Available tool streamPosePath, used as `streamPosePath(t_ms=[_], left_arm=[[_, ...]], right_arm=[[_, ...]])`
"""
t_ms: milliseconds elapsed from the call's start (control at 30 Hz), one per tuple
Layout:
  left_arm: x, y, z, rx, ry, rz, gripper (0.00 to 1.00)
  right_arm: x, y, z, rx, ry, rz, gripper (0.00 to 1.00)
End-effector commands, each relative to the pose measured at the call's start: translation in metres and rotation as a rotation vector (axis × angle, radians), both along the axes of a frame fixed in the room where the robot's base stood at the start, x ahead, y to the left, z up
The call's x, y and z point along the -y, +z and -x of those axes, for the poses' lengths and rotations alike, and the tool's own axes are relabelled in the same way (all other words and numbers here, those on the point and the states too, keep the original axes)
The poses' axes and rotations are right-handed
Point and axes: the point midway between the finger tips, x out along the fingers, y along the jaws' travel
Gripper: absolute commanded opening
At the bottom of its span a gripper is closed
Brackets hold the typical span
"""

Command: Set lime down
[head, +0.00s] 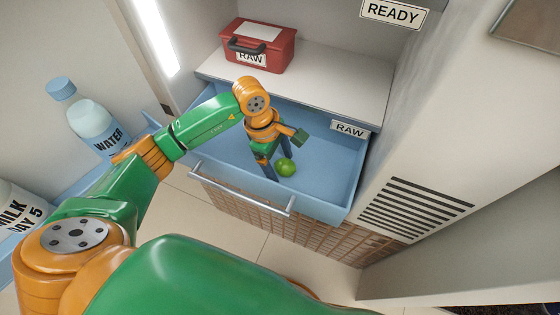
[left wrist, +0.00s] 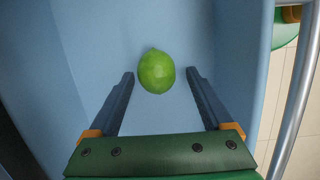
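The green lime (head: 286,168) is inside the open blue drawer (head: 325,172) labelled RAW and appears to rest on its floor. My left gripper (head: 279,167) reaches down into the drawer at the lime. In the left wrist view the gripper (left wrist: 159,73) is open, its two dark fingers apart. The lime (left wrist: 157,71) sits between the fingertips there, with a visible gap on both sides. My right gripper does not show in either view.
A red box (head: 262,47) labelled RAW stands on the white counter (head: 330,92) behind the drawer. The drawer's metal handle (head: 243,192) runs along its front. A WATER bottle (head: 90,117) and a MILK container (head: 18,208) stand at left. A vented panel (head: 413,207) is at right.

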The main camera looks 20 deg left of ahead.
Motion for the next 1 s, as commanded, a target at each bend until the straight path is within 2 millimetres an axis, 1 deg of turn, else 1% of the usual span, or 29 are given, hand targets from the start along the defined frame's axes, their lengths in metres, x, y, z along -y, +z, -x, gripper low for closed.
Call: streamPosePath(t_ms=[67,100,167,400,500,600,733,1000], left_arm=[[0.0,0.002,0.0,0.0,0.0,0.0,0.84],[0.0,0.006,0.0,0.0,0.0,0.001,0.84],[-0.002,0.013,-0.001,0.004,0.001,0.0,0.84],[-0.018,0.08,0.002,0.007,0.001,0.0,0.84],[-0.023,0.101,0.004,0.004,0.001,-0.001,0.84],[-0.027,0.114,0.005,0.003,0.001,-0.001,0.84],[-0.028,0.12,0.006,0.0,0.0,0.001,0.84],[-0.028,0.12,0.006,0.0,0.0,0.001,0.84]], right_arm=[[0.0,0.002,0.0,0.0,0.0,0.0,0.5],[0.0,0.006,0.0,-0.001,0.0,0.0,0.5],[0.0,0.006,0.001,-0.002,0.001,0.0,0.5],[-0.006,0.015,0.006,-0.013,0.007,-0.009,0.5],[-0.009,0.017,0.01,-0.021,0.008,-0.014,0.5],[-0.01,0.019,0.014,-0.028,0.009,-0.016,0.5],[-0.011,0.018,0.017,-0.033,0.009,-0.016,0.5],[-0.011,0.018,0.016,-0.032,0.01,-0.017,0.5]])
